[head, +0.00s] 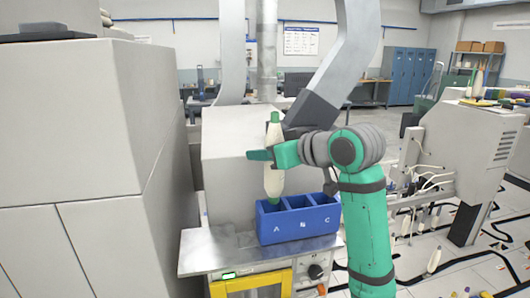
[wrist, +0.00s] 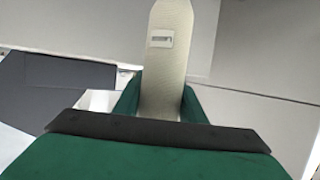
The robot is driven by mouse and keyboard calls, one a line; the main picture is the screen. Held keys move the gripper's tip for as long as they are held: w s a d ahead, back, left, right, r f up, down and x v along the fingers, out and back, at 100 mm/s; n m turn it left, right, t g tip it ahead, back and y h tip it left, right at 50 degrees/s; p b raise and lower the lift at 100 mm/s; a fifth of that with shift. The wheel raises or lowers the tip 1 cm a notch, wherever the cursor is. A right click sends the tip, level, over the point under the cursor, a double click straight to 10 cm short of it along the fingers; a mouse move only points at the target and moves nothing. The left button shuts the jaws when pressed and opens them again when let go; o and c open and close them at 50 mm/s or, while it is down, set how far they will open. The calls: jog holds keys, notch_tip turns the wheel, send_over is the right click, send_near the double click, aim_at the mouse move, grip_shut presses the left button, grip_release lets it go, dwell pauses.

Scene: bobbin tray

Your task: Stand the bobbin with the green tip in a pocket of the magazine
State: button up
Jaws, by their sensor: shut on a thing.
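The bobbin (head: 273,181) is cream with a green tip at the top and green at its lower end. It stands upright in my gripper (head: 272,154), which is shut around its middle. In the wrist view, the bobbin (wrist: 168,50) rises between the two green fingers of my gripper (wrist: 161,102), with a small label on its side. The blue magazine (head: 298,228) has three pockets marked A, B and C. The bobbin's lower end is at the opening of pocket A, on the left. I cannot tell how far inside it is. Pockets B and C look empty.
The magazine stands on a grey metal worktop (head: 215,256) above a yellow-framed panel (head: 252,287). A large grey box (head: 235,140) stands close behind. A tall grey cabinet (head: 90,130) fills the left. Another machine (head: 470,140) is at right.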

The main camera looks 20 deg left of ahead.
aim_at(267, 200)
jog(key=shift+f, duration=5.45)
jog(key=o, duration=1.2)
jog(key=shift+s, duration=0.1)
jog(key=shift+d+r, duration=0.1)
jog(key=shift+d, duration=0.15)
